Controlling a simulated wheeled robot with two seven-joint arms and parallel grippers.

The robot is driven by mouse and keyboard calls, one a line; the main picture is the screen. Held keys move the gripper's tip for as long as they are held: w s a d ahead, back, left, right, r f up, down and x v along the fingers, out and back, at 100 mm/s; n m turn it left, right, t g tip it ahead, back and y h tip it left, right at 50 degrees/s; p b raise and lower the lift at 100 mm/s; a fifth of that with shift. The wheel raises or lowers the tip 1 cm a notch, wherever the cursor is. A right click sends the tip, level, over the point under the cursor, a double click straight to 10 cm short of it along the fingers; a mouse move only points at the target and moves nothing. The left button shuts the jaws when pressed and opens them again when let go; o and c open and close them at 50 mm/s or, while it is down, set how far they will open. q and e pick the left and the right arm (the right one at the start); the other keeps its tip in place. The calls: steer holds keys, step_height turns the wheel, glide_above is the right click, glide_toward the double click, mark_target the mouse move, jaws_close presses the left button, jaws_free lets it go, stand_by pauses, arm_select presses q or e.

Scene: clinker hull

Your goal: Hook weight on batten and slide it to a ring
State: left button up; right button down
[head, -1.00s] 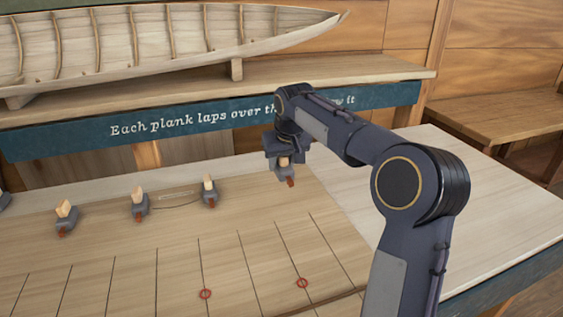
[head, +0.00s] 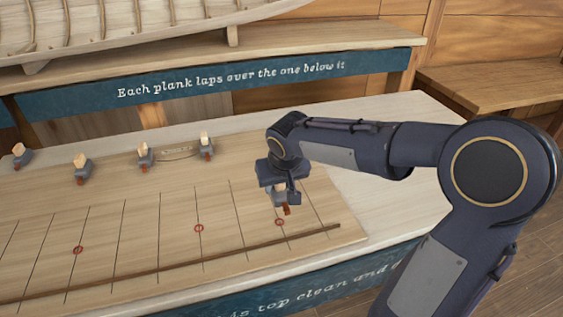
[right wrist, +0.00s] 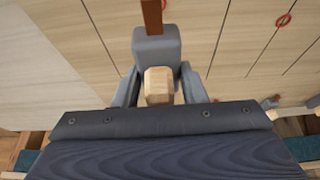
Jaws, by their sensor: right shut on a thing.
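My right gripper (head: 280,190) is shut on a grey weight (right wrist: 157,48) with a pale wooden top and a red-brown hook, held above the board near the rightmost red ring (head: 280,222). In the right wrist view the wooden top (right wrist: 158,85) sits between the fingers and the hook (right wrist: 152,16) points away. The batten (head: 190,263) is a thin dark strip lying along the front of the board. Two other red rings, a middle one (head: 199,228) and a left one (head: 78,250), lie on the drawn lines. My left gripper is not in view.
Several more weights stand in a row at the back of the board, one at its right end (head: 207,147). A model hull (head: 130,30) rests on a shelf behind. The pale tabletop (head: 385,210) right of the board is clear.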

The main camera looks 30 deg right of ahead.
steer(key=shift+s+a+f, duration=0.1)
steer(key=shift+s+a, duration=0.1)
steer(key=shift+s, duration=0.2)
steer(key=shift+f+b, duration=2.7)
steer(key=shift+f, duration=1.05)
steer(key=shift+f+b, duration=0.55)
steer(key=shift+b, duration=0.25)
steer(key=shift+w, duration=0.1)
steer(key=shift+w+d+p, duration=0.2)
steer(key=shift+w+d, duration=0.05)
steer(key=shift+w, duration=0.75)
steer(key=shift+w+d+p, duration=0.15)
steer(key=shift+w+d, duration=0.1)
steer(key=shift+w, duration=0.7)
steer(key=shift+w+d+p, duration=0.2)
steer(key=shift+w+d, duration=0.05)
steer(key=shift+w, duration=0.75)
steer(key=shift+f+b, duration=0.1)
steer(key=shift+b, duration=0.25)
